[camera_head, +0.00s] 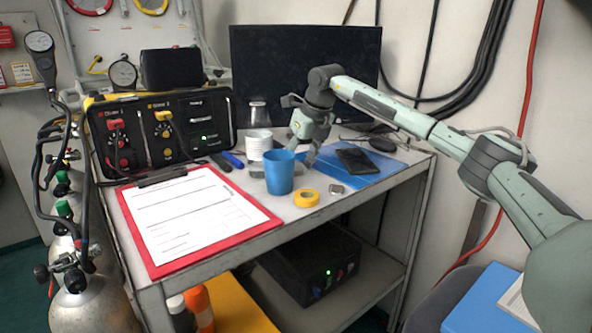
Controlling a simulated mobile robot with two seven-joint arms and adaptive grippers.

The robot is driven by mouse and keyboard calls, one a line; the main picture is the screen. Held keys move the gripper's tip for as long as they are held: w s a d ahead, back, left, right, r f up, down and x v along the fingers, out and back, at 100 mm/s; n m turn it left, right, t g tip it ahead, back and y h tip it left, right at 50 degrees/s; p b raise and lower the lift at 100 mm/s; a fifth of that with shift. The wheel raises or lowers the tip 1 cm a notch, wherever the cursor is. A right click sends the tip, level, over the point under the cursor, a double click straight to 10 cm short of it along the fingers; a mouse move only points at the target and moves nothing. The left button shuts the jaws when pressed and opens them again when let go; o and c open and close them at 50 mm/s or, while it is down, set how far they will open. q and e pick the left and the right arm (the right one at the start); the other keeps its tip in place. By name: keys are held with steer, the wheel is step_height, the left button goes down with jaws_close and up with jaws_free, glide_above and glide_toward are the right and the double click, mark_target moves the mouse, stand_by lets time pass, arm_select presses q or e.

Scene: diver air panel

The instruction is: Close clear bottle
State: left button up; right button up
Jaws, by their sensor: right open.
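My right gripper (302,156) points down over the back of the table, just behind and right of a blue cup (280,174). Its fingers are apart and I see nothing between them. My left gripper is not in view.
A red clipboard (272,224), yellow tape roll (306,198) and dark phone (356,160) on a blue mat (385,168) lie on the table. The air panel (160,131) and monitor (305,70) stand behind. Gas cylinders (95,310) stand at left.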

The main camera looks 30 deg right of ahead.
mark_target(298, 169)
steer(key=c, duration=0.8)
steer(key=shift+o, duration=0.2)
step_height(298, 169, up, 10)
